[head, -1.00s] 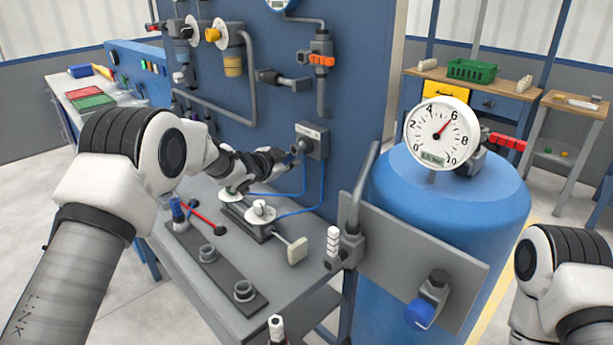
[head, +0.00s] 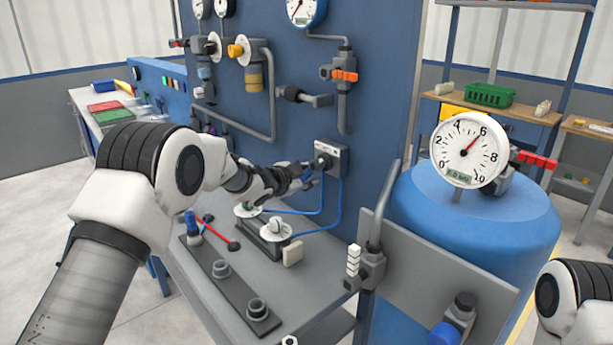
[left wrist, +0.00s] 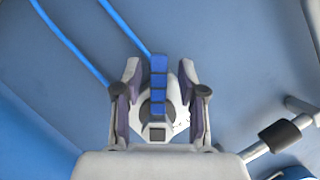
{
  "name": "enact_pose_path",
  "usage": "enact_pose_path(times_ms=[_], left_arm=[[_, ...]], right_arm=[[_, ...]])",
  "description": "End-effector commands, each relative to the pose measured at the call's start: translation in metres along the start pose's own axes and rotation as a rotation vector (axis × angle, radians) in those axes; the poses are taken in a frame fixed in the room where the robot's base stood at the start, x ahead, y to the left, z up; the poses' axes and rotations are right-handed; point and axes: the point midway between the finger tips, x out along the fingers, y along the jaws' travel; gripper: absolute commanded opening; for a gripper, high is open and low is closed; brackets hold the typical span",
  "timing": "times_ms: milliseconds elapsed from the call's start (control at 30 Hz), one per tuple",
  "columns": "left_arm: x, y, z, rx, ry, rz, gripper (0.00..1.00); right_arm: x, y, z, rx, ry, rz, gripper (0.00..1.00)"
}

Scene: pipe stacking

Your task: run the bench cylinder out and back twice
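The bench cylinder (head: 268,245) lies on the grey bench, with round white-topped fittings above it and a pale end block (head: 292,253) close to its front end. Two blue hoses run from it to a grey valve box (head: 336,157) on the blue panel. My left gripper (head: 314,171) is at this box, close to its dark knob. In the left wrist view its fingers (left wrist: 158,85) stand apart, with a blue segmented strip between them that touches neither. I cannot tell whether the gripper touches the knob. My right gripper is out of view; only my right arm shows.
A blue tank (head: 480,215) with a white gauge (head: 469,150) reading about 6 stands right of the bench. A grey plate (head: 437,262) with a pipe is in front of it. A dark rail (head: 222,280) with fittings and a red-handled part lie on the bench.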

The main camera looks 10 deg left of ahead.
Motion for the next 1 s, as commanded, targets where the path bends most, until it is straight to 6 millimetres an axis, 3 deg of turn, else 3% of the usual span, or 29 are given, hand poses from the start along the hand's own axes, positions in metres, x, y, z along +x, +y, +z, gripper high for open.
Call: enact_pose_path(times_ms=[167,267,600,700,1000], left_arm=[[-0.003,0.0,0.001,-0.001,-0.001,0.001,0.41],[-0.014,0.0,0.0,-0.003,-0.001,0.001,0.41],[-0.097,-0.001,0.0,-0.004,0.0,-0.001,0.41],[-0.112,0.0,0.001,-0.003,-0.001,0.0,0.41],[-0.12,0.0,0.001,-0.001,0.0,0.0,0.41]], right_arm=[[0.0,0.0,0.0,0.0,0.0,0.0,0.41],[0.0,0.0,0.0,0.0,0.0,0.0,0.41],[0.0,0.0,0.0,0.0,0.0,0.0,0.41],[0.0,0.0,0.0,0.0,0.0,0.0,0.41],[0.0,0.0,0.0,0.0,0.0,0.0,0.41]])
